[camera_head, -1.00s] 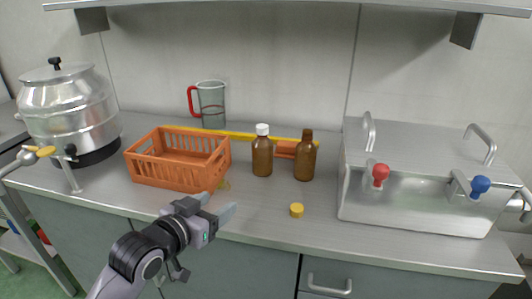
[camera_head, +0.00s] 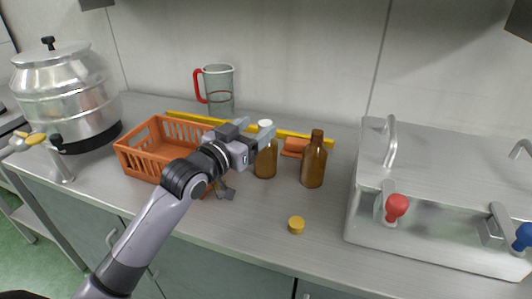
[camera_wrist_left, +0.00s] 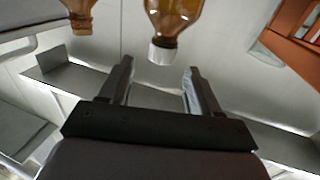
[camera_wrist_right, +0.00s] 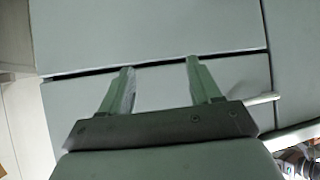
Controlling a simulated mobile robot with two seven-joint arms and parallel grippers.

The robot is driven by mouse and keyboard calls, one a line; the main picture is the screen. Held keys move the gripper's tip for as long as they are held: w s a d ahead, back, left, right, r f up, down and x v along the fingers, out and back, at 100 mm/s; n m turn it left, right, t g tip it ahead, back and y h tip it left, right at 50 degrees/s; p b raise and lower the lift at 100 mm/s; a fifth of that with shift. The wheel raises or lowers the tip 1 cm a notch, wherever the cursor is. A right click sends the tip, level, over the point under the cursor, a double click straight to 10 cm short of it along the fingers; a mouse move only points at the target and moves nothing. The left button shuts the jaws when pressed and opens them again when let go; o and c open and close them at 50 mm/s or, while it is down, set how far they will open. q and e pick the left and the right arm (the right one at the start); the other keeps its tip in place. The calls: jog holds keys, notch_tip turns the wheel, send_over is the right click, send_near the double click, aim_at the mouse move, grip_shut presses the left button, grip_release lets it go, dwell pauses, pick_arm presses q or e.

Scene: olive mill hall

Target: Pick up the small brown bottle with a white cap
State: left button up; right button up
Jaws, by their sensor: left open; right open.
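The small brown bottle with a white cap (camera_head: 266,163) stands upright on the steel counter, partly hidden by my left gripper. My left gripper (camera_head: 264,134) is open and empty, close to the bottle's upper part. In the left wrist view, the bottle's white cap (camera_wrist_left: 161,54) appears just beyond and between the open fingertips (camera_wrist_left: 158,66), and the view is inverted. A second brown bottle without a white cap (camera_head: 314,162) stands to its right; it also shows in the left wrist view (camera_wrist_left: 80,14). My right gripper (camera_wrist_right: 160,65) is open and empty, before grey cabinet fronts.
An orange crate (camera_head: 146,160) stands left of the bottles. A yellow bar, an orange piece (camera_head: 295,147) and a jug with a red handle (camera_head: 219,90) are behind. A yellow cap (camera_head: 296,225) lies in front. A steel box with red and blue knobs (camera_head: 440,240) is right.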

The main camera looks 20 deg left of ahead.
aim_at(265, 123)
pick_arm(q)
jog(key=shift+x, duration=2.35)
jog(key=shift+a, duration=0.1)
grip_shut()
